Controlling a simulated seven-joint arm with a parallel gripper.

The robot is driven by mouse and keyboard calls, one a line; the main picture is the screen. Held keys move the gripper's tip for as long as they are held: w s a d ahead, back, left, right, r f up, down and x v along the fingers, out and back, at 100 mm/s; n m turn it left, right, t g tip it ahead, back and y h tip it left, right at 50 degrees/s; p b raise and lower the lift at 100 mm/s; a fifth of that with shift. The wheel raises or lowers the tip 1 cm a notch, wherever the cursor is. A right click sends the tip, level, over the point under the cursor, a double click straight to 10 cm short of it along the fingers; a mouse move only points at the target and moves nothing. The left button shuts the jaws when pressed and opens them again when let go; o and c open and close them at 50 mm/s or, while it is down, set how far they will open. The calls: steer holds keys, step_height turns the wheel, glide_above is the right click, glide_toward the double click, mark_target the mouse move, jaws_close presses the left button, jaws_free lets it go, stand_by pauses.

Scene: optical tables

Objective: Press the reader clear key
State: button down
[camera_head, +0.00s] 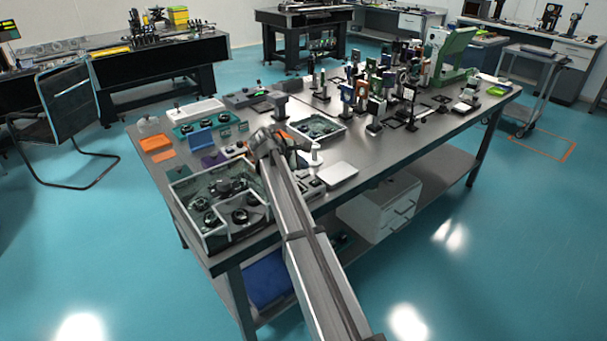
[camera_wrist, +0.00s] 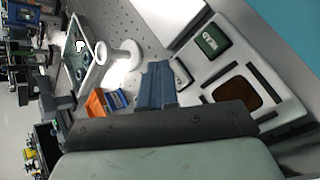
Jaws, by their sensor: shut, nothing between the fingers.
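The reader (camera_wrist: 205,70) is a pale box at the right of the wrist view, with a lit green display (camera_wrist: 212,41), a dark brown window (camera_wrist: 238,92) and dark bars. A small pale piece with a dark rim (camera_wrist: 182,74) lies at its near-left edge. I cannot read any label marking the clear key. In the head view the reader (camera_head: 312,186) is small, just right of my arm. My gripper (camera_wrist: 157,68) shows blue-grey fingers, shut and empty, left of the reader. I cannot tell its height above the table. In the head view my wrist hides the fingertips.
A white flat plate (camera_head: 338,174) lies beside the reader. A round white stand (camera_wrist: 120,54) is close to my gripper. Orange and blue pieces (camera_wrist: 95,104) lie left of my fingers. A clear-walled tray (camera_head: 190,222) with dark parts stands at the table's front left.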

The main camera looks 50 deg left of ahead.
mark_target(302, 175)
steer(key=shift+f, duration=0.2)
stand_by(0.6)
steer(key=shift+f, duration=0.25)
steer(key=shift+f, duration=0.4)
stand_by(0.8)
steer(key=shift+r, duration=0.85)
steer(key=shift+r, duration=0.1)
steer(key=shift+r, duration=2.4)
